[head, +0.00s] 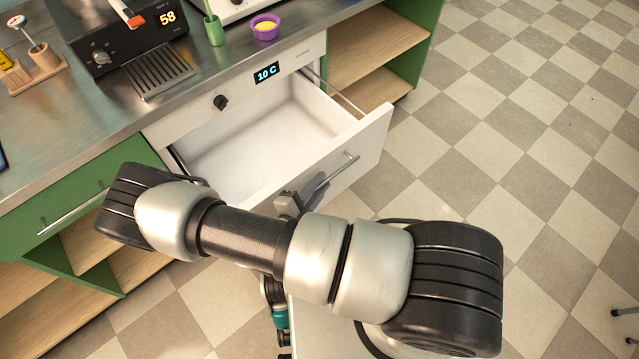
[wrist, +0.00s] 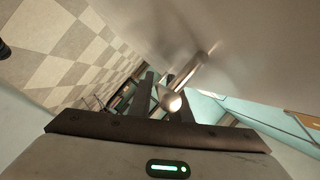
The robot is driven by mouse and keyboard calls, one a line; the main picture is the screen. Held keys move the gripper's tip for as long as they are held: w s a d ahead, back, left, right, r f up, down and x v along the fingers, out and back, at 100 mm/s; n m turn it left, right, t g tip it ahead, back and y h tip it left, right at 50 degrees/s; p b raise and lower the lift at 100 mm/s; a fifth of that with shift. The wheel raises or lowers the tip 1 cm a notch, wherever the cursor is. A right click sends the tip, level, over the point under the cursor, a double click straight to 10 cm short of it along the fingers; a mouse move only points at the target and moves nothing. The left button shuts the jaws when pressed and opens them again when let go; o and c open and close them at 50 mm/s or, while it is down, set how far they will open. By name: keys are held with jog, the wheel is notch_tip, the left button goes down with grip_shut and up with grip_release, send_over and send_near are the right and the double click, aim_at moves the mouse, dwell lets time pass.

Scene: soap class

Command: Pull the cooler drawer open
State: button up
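The white cooler drawer (head: 265,135) stands well open from the counter in the head view, with an empty-looking interior. Its front panel (head: 368,138) carries a metal bar handle (head: 343,168), which also shows in the wrist view (wrist: 190,80). My gripper (head: 302,197) is at the left part of the handle, outside the drawer front. In the wrist view, my gripper's dark fingers (wrist: 165,98) are close to the handle's near end, which appears between them. I cannot tell whether they press on it. My arm hides the lower left of the drawer front.
The cooler's control strip shows a 10 C display (head: 267,73) and a black knob (head: 220,102). A coffee machine (head: 120,40), a green cup (head: 214,30) and a purple bowl (head: 265,27) stand on the counter.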

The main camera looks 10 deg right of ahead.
jog(key=v, duration=1.7)
jog(key=shift+s+p, duration=0.2)
jog(key=shift+p, duration=0.15)
jog(key=shift+r, duration=0.1)
